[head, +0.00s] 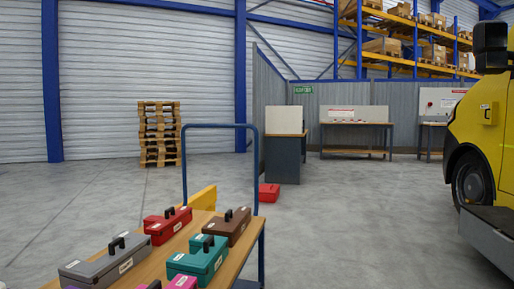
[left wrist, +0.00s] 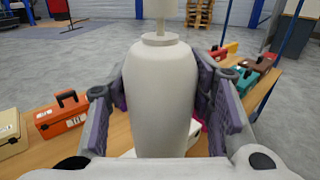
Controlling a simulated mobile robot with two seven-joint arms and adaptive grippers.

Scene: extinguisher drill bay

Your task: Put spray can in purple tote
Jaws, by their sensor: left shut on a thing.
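A white spray can (left wrist: 160,95) with a narrow neck and pale top stands upright in the left wrist view. My left gripper (left wrist: 163,108) is shut on it, with grey fingers and purple-grey pads on both sides of its body. In the head view neither the can nor my left gripper shows. A sliver of a purple box (head: 150,285) shows at the bottom edge, cut off by the frame; I cannot tell whether it is the purple tote. My right gripper is in neither view.
A wooden-topped cart (head: 234,258) with a blue rail (head: 220,126) holds grey (head: 105,262), red (head: 168,225), brown (head: 227,226), teal (head: 198,259) and magenta (head: 183,283) boxes. An orange toolbox (left wrist: 62,117) also stands on it. A yellow vehicle (head: 480,140) is at right.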

